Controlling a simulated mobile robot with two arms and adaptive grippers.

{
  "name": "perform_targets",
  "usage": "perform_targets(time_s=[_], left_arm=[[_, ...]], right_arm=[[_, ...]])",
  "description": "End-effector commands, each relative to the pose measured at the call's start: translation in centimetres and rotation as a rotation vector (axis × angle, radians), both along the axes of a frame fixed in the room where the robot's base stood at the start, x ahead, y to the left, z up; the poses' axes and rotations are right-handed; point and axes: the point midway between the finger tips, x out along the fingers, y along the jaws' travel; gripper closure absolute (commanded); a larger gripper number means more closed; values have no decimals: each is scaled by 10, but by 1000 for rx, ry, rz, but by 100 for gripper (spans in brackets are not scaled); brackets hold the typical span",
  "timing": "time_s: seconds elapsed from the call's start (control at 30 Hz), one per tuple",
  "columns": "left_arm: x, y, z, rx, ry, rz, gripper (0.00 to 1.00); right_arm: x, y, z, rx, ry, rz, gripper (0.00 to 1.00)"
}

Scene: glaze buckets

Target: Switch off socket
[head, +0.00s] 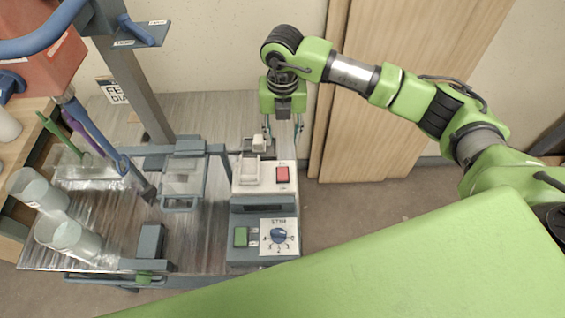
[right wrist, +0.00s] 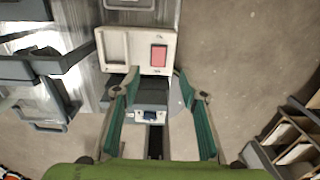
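The socket unit is a white box (head: 249,188) on the bench's right edge, with a red switch (head: 282,174) on its right half and a raised white part on its left. In the right wrist view the white box (right wrist: 108,48) and red switch (right wrist: 158,56) lie just beyond the fingertips. My right gripper (head: 283,130) points down behind the box in the head view, apart from the switch. In the right wrist view its fingers (right wrist: 157,80) are spread with nothing gripped. A dark grey block shows between them. My left gripper is not in view.
A control panel with a green button (head: 241,237) and blue dial (head: 278,236) stands in front of the socket box. Clear cups (head: 75,240), a grey-framed tray (head: 182,203) and a grey post (head: 150,245) stand to the left.

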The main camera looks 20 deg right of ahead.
Motion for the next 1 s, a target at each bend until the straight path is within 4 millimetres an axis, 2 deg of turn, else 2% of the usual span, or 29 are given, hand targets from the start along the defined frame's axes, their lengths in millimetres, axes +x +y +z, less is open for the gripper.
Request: perform_targets(time_s=[0.17,0.6,0.8,1.0], left_arm=[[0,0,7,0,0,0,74],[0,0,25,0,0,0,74],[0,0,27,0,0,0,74],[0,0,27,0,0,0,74]], right_arm=[[-2,0,-22,-1,7,2,61],[-3,2,-111,3,5,3,61],[-2,2,-131,4,4,4,61],[-1,2,-136,5,3,5,61]])
